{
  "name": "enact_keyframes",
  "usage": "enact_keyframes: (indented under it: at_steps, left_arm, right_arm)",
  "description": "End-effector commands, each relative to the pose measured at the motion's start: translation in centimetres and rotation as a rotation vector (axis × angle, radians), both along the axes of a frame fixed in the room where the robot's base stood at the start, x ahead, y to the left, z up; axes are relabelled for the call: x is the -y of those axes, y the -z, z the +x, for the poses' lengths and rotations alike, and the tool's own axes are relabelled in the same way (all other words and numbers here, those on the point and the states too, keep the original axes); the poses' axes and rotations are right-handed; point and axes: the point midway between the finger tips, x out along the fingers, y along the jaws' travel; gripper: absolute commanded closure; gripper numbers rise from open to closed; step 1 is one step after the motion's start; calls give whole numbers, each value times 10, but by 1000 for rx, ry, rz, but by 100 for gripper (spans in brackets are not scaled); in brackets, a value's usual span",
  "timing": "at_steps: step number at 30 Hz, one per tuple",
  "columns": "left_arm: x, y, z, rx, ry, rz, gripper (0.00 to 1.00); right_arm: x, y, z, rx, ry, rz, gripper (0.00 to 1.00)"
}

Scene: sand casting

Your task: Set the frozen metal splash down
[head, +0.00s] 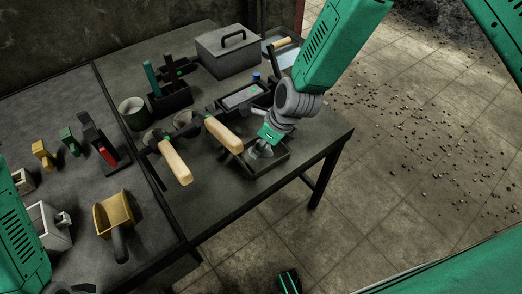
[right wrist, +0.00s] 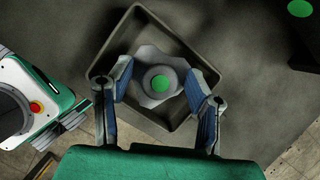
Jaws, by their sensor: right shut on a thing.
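The frozen metal splash (right wrist: 147,57) is a flat, ragged grey piece with a round raised middle and a green dot on top. It shows within the outline of a small dark open tray (right wrist: 205,63). My right gripper (right wrist: 158,82) has a finger on each side of the splash and is shut on it. In the head view, the right gripper (head: 264,146) points down over the tray (head: 283,163) at the table's right front edge, with the splash (head: 259,153) below it. I cannot tell whether the splash touches the tray floor. My left gripper is out of view.
Two wooden-handled tools (head: 176,161) (head: 222,134) lie just left of the tray. A yellow scoop (head: 114,213) lies on the left table.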

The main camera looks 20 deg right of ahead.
Motion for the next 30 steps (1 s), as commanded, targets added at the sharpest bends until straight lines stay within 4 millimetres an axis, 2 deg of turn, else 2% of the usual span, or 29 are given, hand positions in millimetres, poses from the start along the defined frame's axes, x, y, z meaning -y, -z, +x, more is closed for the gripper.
enact_keyframes:
  at_steps: [3, 6, 7, 8, 15, 16, 18, 26, 30]
  left_arm:
    - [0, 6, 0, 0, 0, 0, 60]
    - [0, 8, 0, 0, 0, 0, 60]
    - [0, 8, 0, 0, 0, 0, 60]
    - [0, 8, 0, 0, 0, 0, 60]
    - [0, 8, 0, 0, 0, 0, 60]
    - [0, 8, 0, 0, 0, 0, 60]
    - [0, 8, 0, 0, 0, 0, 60]
    - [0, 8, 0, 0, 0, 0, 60]
    - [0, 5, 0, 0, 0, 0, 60]
  right_arm:
    - [0, 21, -1, -4, -1, 0, 83]
    - [0, 30, -1, -3, -1, 0, 83]
    - [0, 30, -1, -3, -1, 0, 82]
    - [0, 30, 0, -3, -1, 0, 87]
    - [0, 31, -1, -2, -2, 0, 87]
    - [0, 31, -1, -2, -2, 0, 50]
    - [0, 31, -1, -2, -2, 0, 33]
    - [0, 31, -1, -2, -2, 0, 33]
    - [1, 23, -1, -1, 0, 0, 33]
